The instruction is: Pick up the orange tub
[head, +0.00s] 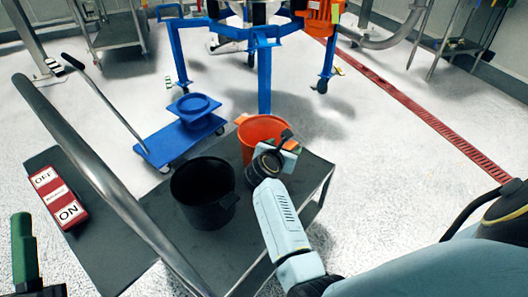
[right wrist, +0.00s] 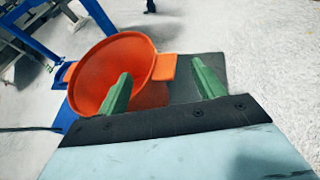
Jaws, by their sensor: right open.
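The orange tub (head: 262,128) stands at the far edge of the dark cart top, with a tab on its rim. In the right wrist view the tub (right wrist: 105,72) fills the upper left, and its rim tab (right wrist: 163,68) lies between the two green fingers. My right gripper (head: 284,142) is open beside the tub's near right side; its open fingers also show in the wrist view (right wrist: 160,75). In the wrist view the left finger overlaps the tub's mouth; I cannot tell whether they touch. Part of my left gripper (head: 24,258) shows at the lower left edge.
A black bucket (head: 203,196) stands on the cart (head: 150,260) left of my right arm. A metal rail (head: 105,185) crosses the left side. A red and white ON/OFF panel (head: 58,197) lies beyond it. A blue trolley (head: 178,142) carries a blue tub (head: 193,106). A blue frame (head: 264,75) stands behind.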

